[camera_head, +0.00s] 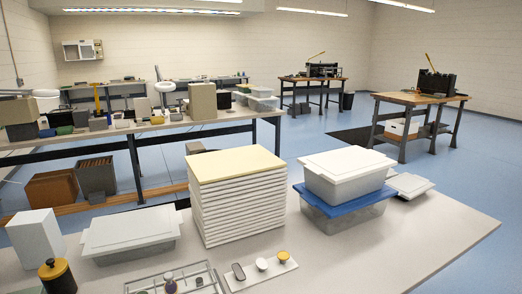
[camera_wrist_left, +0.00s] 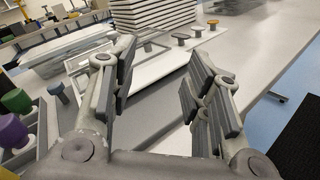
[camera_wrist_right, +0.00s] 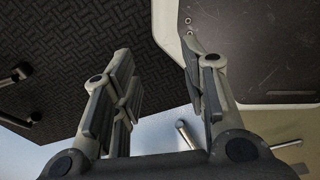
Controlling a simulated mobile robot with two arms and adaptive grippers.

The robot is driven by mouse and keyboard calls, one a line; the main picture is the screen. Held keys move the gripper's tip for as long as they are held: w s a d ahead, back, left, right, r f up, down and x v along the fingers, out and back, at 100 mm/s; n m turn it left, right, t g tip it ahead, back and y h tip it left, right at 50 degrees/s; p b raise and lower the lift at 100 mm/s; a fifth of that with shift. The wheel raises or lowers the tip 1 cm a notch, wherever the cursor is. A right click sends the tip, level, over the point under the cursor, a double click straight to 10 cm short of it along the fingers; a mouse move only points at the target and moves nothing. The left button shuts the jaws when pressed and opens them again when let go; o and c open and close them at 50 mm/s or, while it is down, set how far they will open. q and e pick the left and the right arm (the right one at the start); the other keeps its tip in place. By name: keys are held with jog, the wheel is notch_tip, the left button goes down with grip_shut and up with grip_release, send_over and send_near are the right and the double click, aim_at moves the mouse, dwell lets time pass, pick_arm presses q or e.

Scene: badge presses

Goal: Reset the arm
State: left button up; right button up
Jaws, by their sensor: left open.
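My left gripper (camera_wrist_left: 162,65) shows in the left wrist view with its fingers apart and nothing between them. It is over or beside the pale table (camera_wrist_left: 255,55), with a small knob rack (camera_wrist_left: 160,55) beyond it. My right gripper (camera_wrist_right: 157,75) shows in the right wrist view, also with its fingers apart and empty. Dark ribbed matting (camera_wrist_right: 70,50) and blue floor lie beyond it. Neither gripper shows in the head view.
The table (camera_head: 430,225) carries a white board stack (camera_head: 240,210), lidded bins (camera_head: 345,170), a grey bin (camera_head: 130,235), a white box (camera_head: 36,240), a yellow-topped black jar (camera_head: 57,278) and a strip with three knobs (camera_head: 275,275). Its right part is clear.

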pick_arm(q)
jog(key=s+d+f+m+g+h, duration=0.2)
jog(key=d+f+m+g, duration=0.15)
jog(key=m, duration=0.65)
jog(key=s+d+f+m+g+h, duration=0.25)
jog(key=d+m+g, duration=0.25)
jog(key=m, duration=0.6)
jog(key=s+a+f+m+g+y, duration=0.5)
jog(key=s+a+m+g+y, duration=0.15)
jog(key=s+a+m, duration=0.35)
jog(key=s+a+f+x, duration=0.1)
jog(key=s+x, duration=0.2)
jog(key=x, duration=1)
jog(key=s+a+f+x, duration=0.1)
jog(key=s+x, duration=0.2)
jog(key=x, duration=1)
jog(key=s+a+f, duration=0.1)
jog(key=s+f, duration=0.6)
jog(key=s, duration=0.1)
jog(key=s+a+f+g+y, duration=0.1)
jog(key=s+a+f, duration=0.1)
jog(key=s+f, duration=0.6)
jog(key=shift+s+a+f+m+g, duration=0.3)
jog(key=shift+s+m, duration=0.05)
jog(key=shift+m, duration=0.05)
jog(key=shift+c, duration=0.9)
jog(key=shift+s, duration=0.15)
